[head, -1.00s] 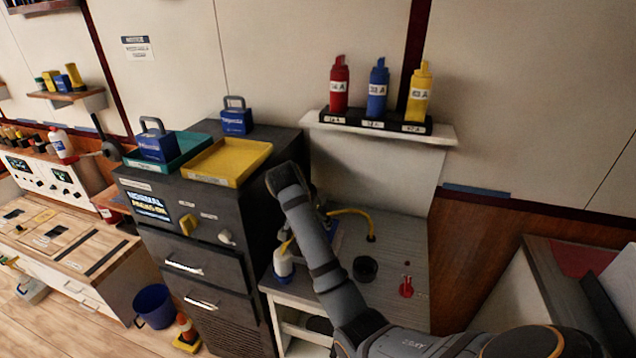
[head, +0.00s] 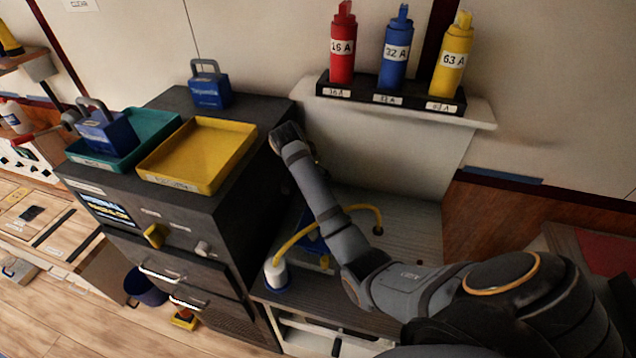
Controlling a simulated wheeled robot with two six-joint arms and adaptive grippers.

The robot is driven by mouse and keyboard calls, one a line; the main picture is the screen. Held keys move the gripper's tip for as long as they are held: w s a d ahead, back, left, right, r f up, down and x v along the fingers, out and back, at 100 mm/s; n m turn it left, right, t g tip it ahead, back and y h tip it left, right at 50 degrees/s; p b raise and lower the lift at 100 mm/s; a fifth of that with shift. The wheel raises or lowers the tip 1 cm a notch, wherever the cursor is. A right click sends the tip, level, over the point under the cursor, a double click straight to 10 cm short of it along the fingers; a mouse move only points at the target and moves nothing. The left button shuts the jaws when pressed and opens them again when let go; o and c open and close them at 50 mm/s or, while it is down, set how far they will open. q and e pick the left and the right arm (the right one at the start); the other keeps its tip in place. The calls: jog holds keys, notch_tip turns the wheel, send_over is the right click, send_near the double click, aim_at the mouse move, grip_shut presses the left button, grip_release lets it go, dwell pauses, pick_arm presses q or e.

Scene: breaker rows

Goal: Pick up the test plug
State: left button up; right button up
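A white plug-like piece with a blue base ring (head: 276,274) stands at the front left corner of the grey bench. A yellow cable (head: 300,236) arches from its top across the bench. It may be the test plug; I see no label on it. My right arm comes in from the lower right and crosses in front of the bench. Its far end is up beside the dark cabinet, and no gripper fingers show. My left arm and gripper are out of view. A blue object (head: 315,244) is partly hidden behind my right arm.
A dark cabinet (head: 232,250) stands left of the bench, bearing a yellow tray (head: 205,160), a teal tray (head: 160,128) and blue padlock-shaped blocks. A wall shelf (head: 480,114) holds red (head: 342,58), blue (head: 396,60) and yellow (head: 452,64) labelled bottle-shaped pieces.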

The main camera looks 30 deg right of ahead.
jog(key=shift+d+f+p, duration=0.1)
jog(key=shift+f+p, duration=0.1)
jog(key=shift+p, duration=0.1)
jog(key=p+x, duration=0.1)
jog(key=x, duration=0.3)
jog(key=shift+s+d, duration=0.1)
jog(key=shift+s, duration=0.1)
jog(key=shift+d+f, duration=0.1)
jog(key=shift+f, duration=0.15)
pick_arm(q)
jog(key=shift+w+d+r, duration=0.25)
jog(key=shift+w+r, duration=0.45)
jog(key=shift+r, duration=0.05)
pick_arm(e)
jog(key=shift+r, duration=0.1)
jog(key=shift+c, duration=1.2)
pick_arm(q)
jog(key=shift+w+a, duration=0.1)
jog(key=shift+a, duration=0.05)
pick_arm(e)
jog(key=c, duration=1.1)
